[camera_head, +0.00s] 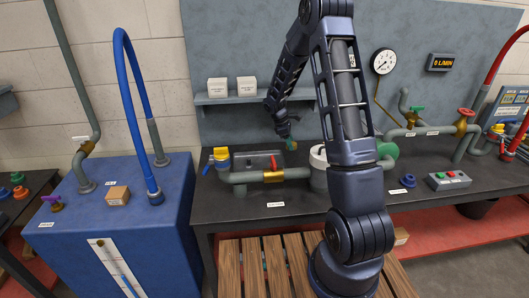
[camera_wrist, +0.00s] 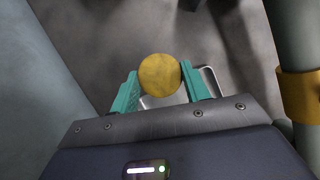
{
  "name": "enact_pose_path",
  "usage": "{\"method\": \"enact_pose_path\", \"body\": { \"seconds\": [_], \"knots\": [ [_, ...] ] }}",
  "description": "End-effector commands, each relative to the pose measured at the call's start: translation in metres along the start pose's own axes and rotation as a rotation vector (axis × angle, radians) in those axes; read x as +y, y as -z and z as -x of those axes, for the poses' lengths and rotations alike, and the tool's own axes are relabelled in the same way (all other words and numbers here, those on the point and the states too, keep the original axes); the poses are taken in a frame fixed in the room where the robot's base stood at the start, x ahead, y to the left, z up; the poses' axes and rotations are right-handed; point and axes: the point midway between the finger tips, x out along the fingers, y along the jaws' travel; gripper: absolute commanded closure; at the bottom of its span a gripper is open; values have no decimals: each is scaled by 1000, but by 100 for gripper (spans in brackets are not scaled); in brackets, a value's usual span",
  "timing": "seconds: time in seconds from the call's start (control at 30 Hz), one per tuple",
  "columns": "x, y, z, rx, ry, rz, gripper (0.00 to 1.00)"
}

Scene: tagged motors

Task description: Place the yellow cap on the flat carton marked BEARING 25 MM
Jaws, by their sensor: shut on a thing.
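My gripper (camera_wrist: 160,85) is shut on the yellow cap (camera_wrist: 159,75), a round disc held between the two teal fingers in the wrist view. In the head view my gripper (camera_head: 291,143) is small, above the back of the dark workbench and below the wall shelf. The cap is hard to make out there. A small brown carton (camera_head: 117,195) lies on top of the blue cabinet at left, far from my gripper. Another brown carton (camera_head: 401,236) shows partly, low behind my arm. No carton's print is readable, so I cannot tell which is marked BEARING 25 MM.
A pipe with a brass fitting (camera_head: 273,176) runs along the bench (camera_head: 320,213) near my gripper; brass also shows at right in the wrist view. Two white boxes (camera_head: 246,86) stand on the shelf (camera_head: 212,100). A blue hose (camera_head: 127,80) arches over the blue cabinet (camera_head: 85,245).

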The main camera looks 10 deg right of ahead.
Motion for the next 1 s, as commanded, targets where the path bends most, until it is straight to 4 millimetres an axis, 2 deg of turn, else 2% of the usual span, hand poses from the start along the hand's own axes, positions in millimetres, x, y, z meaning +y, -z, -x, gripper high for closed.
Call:
{"method": "enact_pose_path", "body": {
  "seconds": [0.23,0.37,0.57,1.0],
  "knots": [
    [0,-2,6,-1,0,2,75],
    [0,8,11,0,-10,25,75],
    [1,52,33,0,-55,134,75],
    [-12,172,98,0,-183,441,75]
  ]
}}
